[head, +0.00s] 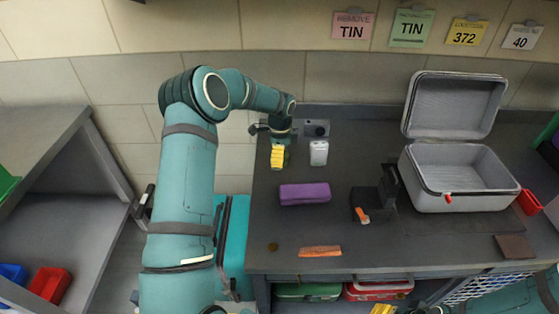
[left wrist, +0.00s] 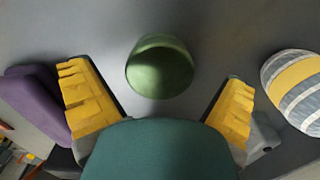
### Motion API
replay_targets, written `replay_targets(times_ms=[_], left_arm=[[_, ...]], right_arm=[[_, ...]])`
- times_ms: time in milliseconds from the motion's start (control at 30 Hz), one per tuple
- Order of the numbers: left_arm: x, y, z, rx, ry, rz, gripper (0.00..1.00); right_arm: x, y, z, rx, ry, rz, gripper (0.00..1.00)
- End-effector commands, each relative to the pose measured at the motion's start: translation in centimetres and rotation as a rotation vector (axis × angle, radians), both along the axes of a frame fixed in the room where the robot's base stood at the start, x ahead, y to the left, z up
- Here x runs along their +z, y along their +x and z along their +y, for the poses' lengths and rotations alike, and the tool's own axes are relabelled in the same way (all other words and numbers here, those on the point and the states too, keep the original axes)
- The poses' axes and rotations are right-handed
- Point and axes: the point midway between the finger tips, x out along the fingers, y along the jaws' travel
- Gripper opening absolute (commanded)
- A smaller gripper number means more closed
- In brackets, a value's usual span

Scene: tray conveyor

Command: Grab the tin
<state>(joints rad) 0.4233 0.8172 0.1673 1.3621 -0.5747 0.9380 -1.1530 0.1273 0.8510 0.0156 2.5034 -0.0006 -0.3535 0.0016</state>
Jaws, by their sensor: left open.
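A green round tin (left wrist: 160,67) stands on the dark worktop in the left wrist view, its open or recessed top facing the camera. It lies between and just beyond the yellow fingers of my left gripper (left wrist: 160,105), which are wide apart and not touching it. In the head view my left gripper (head: 278,156) is over the back left of the worktop, and a sliver of green shows beside its fingers. The rest of the tin is hidden there. Yellow fingers of my right gripper (head: 383,309) show at the bottom edge, cut off.
A white container (head: 319,153) stands close right of the left gripper. A purple block (head: 305,194) lies in front. A striped rounded object (left wrist: 297,90) is at right in the wrist view. An open grey case (head: 458,202) and a black holder (head: 372,201) stand right.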

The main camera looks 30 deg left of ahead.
Motion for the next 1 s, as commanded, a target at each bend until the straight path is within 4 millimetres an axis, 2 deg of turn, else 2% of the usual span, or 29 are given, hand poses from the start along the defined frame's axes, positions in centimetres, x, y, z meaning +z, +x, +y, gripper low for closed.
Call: replay_targets(times_ms=[33, 100, 333, 367, 400, 533, 567, 867, 1000], left_arm=[[-1.0, -0.1, -0.1, -0.001, -0.001, 0.003, 1.0], [-1.6, 0.0, -0.1, -0.001, -0.001, 0.002, 1.0], [-1.7, 0.0, -0.1, -0.001, 0.0, 0.0, 1.0], [-1.7, 0.0, -0.1, -0.001, 0.0, 0.0, 0.93], [-1.7, 0.0, -0.1, -0.001, 0.0, 0.0, 0.79], [-1.7, 0.0, -0.1, -0.001, 0.0, 0.0, 0.33], [-1.7, 0.0, -0.1, -0.001, 0.0, 0.0, 0.27], [-1.5, 0.0, -0.1, -0.001, 0.0, 0.0, 0.26], [0.0, 0.0, -0.1, 0.0, 0.001, -0.002, 0.26]], right_arm=[[-0.3, 0.0, 0.0, 0.0, 0.0, -0.001, 0.47], [-0.4, 0.1, 0.0, -0.001, 0.0, -0.002, 0.47], [-0.4, 0.1, 0.0, -0.001, 0.0, -0.002, 0.47], [-0.4, 0.1, 0.0, -0.001, 0.0, -0.002, 0.47], [-0.4, 0.1, 0.0, -0.001, 0.0, -0.002, 0.47], [-0.4, 0.1, 0.0, -0.001, 0.0, -0.002, 0.47], [-0.4, 0.1, 0.0, -0.001, 0.0, -0.002, 0.47], [-0.3, 0.1, 0.0, -0.001, 0.0, -0.002, 0.47], [0.0, 0.0, 0.0, 0.0, 0.0, -0.001, 0.47]])
